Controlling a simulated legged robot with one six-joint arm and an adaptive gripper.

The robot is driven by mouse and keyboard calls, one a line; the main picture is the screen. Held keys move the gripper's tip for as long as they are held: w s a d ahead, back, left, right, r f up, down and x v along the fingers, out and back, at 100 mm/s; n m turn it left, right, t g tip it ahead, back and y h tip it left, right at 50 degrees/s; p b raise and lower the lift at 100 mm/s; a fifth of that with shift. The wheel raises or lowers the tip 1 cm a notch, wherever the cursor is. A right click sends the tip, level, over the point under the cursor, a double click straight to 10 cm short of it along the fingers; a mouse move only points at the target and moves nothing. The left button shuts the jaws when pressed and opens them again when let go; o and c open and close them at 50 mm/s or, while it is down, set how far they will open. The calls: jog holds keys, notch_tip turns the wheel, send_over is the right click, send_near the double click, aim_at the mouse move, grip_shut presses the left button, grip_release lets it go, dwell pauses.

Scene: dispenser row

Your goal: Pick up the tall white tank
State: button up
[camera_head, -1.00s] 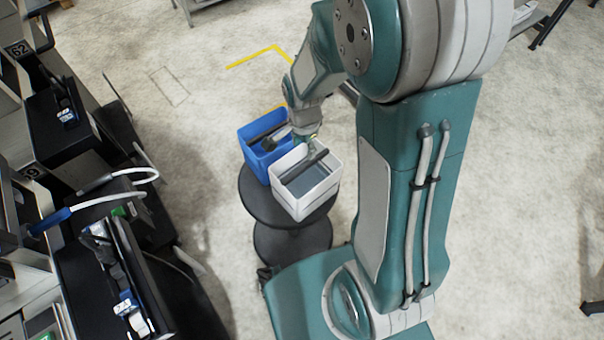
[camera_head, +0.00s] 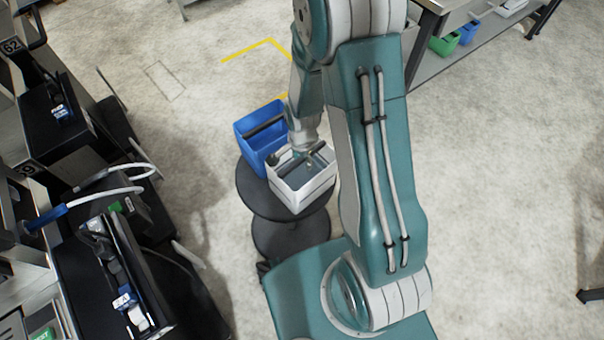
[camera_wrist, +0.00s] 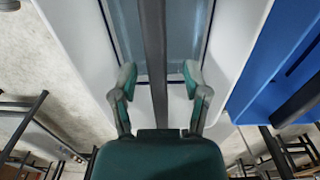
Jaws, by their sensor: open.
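The white tank (camera_head: 305,192) stands upright on a round black stand, open at the top, with a dark bar across its opening. My gripper (camera_head: 309,160) is over its opening. In the wrist view, my gripper (camera_wrist: 160,76) is open, with one finger on each side of the dark bar (camera_wrist: 154,35) and a gap visible on both sides. The white walls of the tank (camera_wrist: 75,38) fill much of that view. Whether the fingertips reach below the bar is hard to tell.
A blue tank (camera_head: 250,150) with its own dark bar stands close beside the white one on the black stand (camera_head: 262,203). It shows at the right of the wrist view (camera_wrist: 265,75). Black machines with hoses (camera_head: 125,270) line the left.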

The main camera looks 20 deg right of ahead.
grip_shut()
jog(key=shift+w+r, duration=0.1)
dwell(0.3)
